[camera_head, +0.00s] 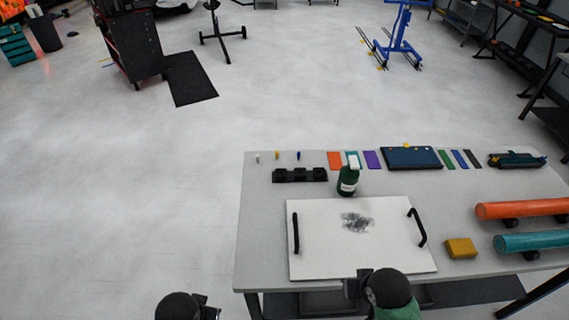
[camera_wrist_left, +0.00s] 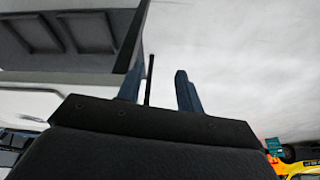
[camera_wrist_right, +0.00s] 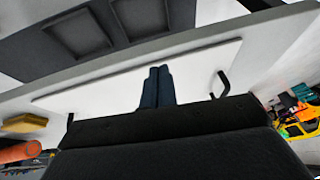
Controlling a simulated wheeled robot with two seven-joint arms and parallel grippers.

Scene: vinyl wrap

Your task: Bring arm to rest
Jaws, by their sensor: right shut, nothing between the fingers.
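My left gripper (camera_head: 208,310) is at the bottom edge of the head view, left of the table and over the floor. In the left wrist view its two fingers (camera_wrist_left: 160,88) stand apart with nothing held between them. My right gripper (camera_head: 352,286) is at the near edge of the table, just in front of the white panel. In the right wrist view its fingers (camera_wrist_right: 157,87) are together and empty. The white panel (camera_head: 318,255) lies on the table with two black handles and a dark smudge. A dark green bottle (camera_head: 348,182) stands upright at its far edge.
The grey table (camera_head: 262,220) also carries a yellow block (camera_head: 460,248), an orange roll (camera_head: 520,209), a teal roll (camera_head: 535,241), a black holder (camera_head: 299,175) and several colored strips along the back. Floor left of the table is clear.

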